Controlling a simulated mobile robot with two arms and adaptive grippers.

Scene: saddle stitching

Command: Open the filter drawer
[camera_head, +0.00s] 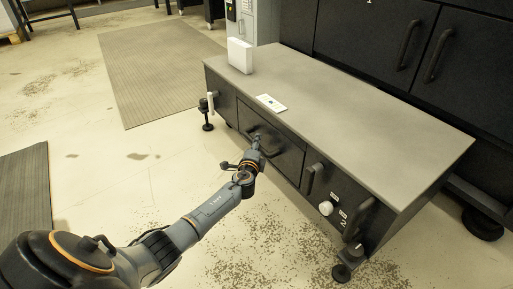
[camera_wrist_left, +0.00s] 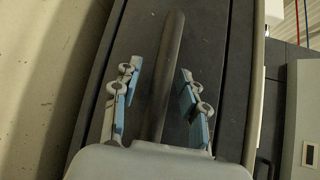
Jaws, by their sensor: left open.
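A long low dark cabinet with a grey top (camera_head: 340,105) has a drawer front (camera_head: 285,158) in the left half of its front side. The drawer looks shut, flush with the cabinet face. My left gripper (camera_head: 256,140) is at the drawer's dark bar handle, which it partly hides in the head view. In the left wrist view the handle (camera_wrist_left: 172,50) runs between the two blue-padded fingers of my left gripper (camera_wrist_left: 160,72). The fingers are open, with a gap on both sides of the handle. My right gripper is not in view.
Further right on the front are another handle (camera_head: 313,180), a white knob (camera_head: 326,208) and a larger handle (camera_head: 358,220). The floor before the cabinet is clear.

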